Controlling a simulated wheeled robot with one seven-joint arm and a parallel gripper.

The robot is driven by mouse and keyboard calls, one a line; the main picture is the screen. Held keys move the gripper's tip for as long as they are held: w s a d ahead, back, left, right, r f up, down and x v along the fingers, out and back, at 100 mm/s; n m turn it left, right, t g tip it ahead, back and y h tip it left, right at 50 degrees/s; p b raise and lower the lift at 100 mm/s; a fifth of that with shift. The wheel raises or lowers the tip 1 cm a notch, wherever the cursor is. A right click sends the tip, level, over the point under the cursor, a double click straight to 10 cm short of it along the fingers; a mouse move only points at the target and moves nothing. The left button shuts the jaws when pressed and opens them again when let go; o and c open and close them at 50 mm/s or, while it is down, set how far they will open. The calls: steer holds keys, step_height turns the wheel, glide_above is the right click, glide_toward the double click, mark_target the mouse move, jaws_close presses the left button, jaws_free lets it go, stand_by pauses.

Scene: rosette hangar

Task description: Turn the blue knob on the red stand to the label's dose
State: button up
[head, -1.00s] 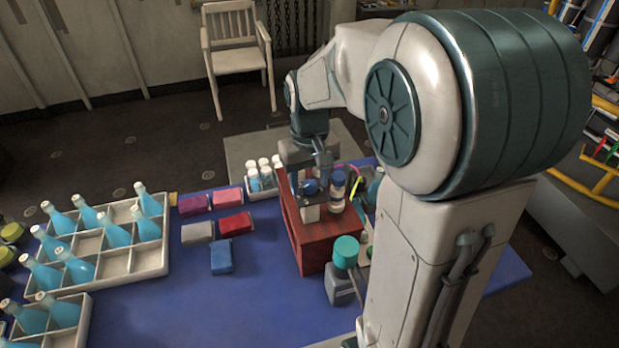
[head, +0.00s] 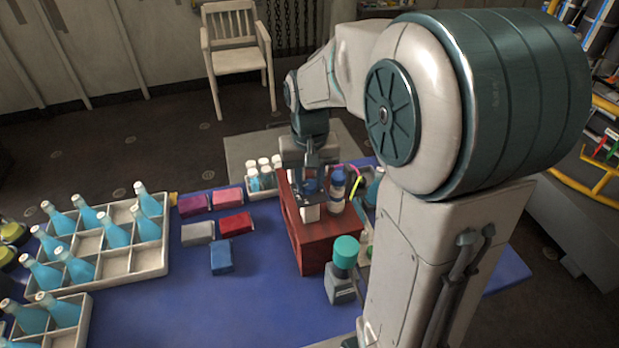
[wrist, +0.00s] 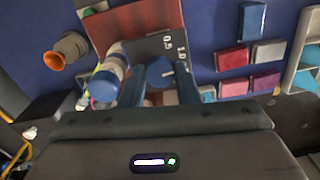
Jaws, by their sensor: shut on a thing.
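The red stand (head: 330,250) sits on the blue table cover. The blue knob (head: 311,186) is on top of it, partly hidden by my gripper (head: 309,188). In the wrist view the knob (wrist: 159,70) sits between the fingers of my gripper (wrist: 160,88), which is shut on it. A grey dial plate (wrist: 152,46) beside the knob carries the marks 0.5 and 1.0; other marks are hidden. A white bottle with a blue cap (head: 337,188) stands on the stand, right of the knob; its label is too small to read.
Small bottles in a white tray (head: 262,180) are behind left. Coloured packets (head: 221,257) and a crate of blue bottles (head: 135,262) lie left, with bare table between.

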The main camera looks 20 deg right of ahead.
mark_target(309, 184)
steer(key=m, duration=0.4)
steer(key=shift+r+m, duration=0.1)
steer(key=shift+m, duration=0.3)
stand_by(0.4)
steer(key=o, duration=1)
steer(key=shift+c, duration=0.2)
step_height(309, 184, up, 14)
